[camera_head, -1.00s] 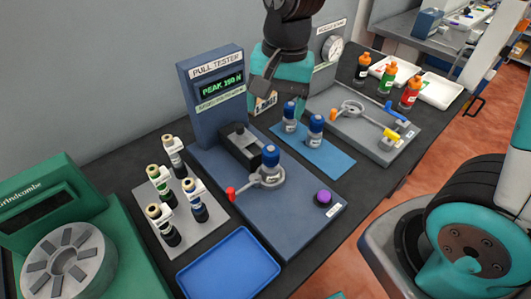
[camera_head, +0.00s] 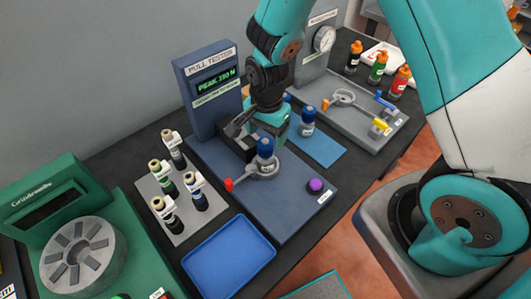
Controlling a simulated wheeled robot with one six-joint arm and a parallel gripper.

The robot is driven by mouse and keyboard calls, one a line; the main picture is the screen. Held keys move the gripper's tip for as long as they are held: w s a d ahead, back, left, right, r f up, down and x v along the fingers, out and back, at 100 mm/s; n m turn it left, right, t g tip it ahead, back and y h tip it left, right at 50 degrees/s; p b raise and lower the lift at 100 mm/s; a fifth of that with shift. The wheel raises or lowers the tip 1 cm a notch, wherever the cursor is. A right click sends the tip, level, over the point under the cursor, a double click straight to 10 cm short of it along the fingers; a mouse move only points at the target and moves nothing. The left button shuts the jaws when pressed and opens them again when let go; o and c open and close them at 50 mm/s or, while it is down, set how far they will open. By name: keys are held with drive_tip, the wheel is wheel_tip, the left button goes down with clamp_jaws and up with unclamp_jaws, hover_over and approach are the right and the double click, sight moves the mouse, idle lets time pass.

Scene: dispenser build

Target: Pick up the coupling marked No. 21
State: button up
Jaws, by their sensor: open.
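A blue-topped coupling (camera_head: 265,148) stands upright in the grey ring clamp (camera_head: 262,169) of the pull tester (camera_head: 207,85). A second coupling (camera_head: 307,121) stands on the blue mat (camera_head: 322,150) to its right. A third one (camera_head: 287,98) on the mat is mostly hidden behind my gripper. No number can be read on any of them. My gripper (camera_head: 259,128) is open and points down, just above and behind the coupling in the clamp. I cannot tell whether it touches that coupling.
A red lever handle (camera_head: 229,185) and a purple knob (camera_head: 315,185) are on the tester. Several bottle-like items stand on a grey plate (camera_head: 152,190) at left. An empty blue tray (camera_head: 230,262) lies in front. A pressure gauge fixture (camera_head: 355,118) stands behind right.

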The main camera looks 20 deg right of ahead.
sight(265, 142)
drive_tip(key=f, duration=0.1)
drive_tip(key=f+p, duration=0.2)
drive_tip(key=f, duration=0.1)
drive_tip(key=shift+s+a, duration=0.25)
drive_tip(key=shift+a, duration=0.05)
drive_tip(key=shift+f, duration=0.55)
drive_tip(key=c, duration=1.3)
clamp_jaws()
drive_tip(key=shift+w+r, duration=0.1)
